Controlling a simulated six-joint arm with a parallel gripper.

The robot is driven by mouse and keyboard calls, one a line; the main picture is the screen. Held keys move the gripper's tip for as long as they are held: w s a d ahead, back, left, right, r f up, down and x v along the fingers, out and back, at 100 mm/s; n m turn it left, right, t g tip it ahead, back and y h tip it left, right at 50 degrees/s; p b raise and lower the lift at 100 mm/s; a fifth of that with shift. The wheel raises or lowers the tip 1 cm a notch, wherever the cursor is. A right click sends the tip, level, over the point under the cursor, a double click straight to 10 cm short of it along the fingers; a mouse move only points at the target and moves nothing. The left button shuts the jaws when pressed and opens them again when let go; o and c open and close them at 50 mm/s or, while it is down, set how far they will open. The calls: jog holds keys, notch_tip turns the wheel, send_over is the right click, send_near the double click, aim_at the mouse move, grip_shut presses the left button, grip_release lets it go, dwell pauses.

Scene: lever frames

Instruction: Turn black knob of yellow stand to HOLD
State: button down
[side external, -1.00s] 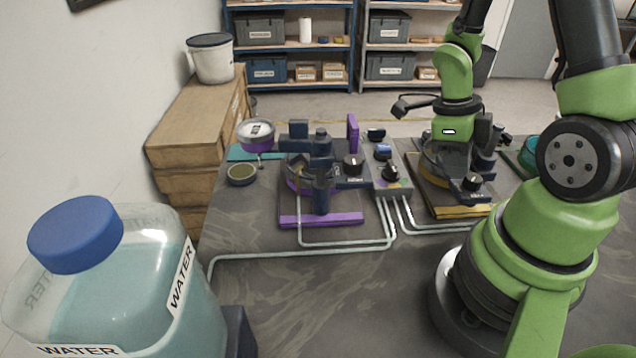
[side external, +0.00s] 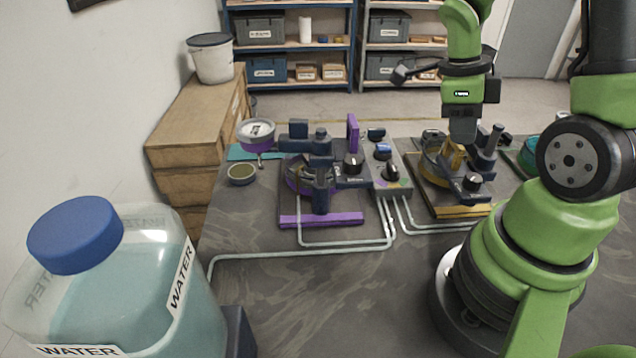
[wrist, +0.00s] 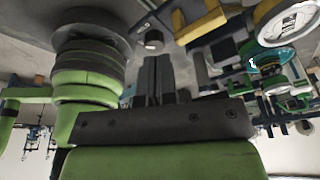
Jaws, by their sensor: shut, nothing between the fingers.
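The yellow stand (side external: 464,212) is right of the middle of the table in the side external view. Its black knob (side external: 472,182) sits at the stand's front right, its lettering too small to read. In the wrist view a black knob (wrist: 153,41) shows just beyond my fingertips, with yellow parts (wrist: 201,24) beside it. My gripper (side external: 462,142) points down above the back part of the stand, behind the knob in the picture. Its fingers are shut and empty, side by side in the wrist view (wrist: 157,60). I cannot tell if they touch the stand.
A purple stand (side external: 322,219) with its own black knob (side external: 353,163) stands to the left. A grey control box (side external: 392,180) with knobs stands between the stands. Pale tubes run across the table. A water container (side external: 130,290) fills the front left. The table's front middle is clear.

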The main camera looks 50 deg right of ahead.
aim_at(455, 179)
jog(key=shift+s+a+f, duration=0.2)
jog(key=shift+a+f, duration=0.05)
jog(key=shift+f, duration=0.75)
jog(key=shift+s+a+f, duration=0.15)
jog(key=shift+a+f, duration=0.15)
jog(key=shift+f, duration=0.75)
jog(key=shift+s+a+f, duration=0.2)
jog(key=shift+a+f, duration=0.05)
jog(key=shift+f, duration=0.75)
jog(key=shift+w+d, duration=0.1)
jog(key=shift+d, duration=0.25)
jog(key=shift+w+d, duration=0.15)
jog(key=shift+d, duration=0.2)
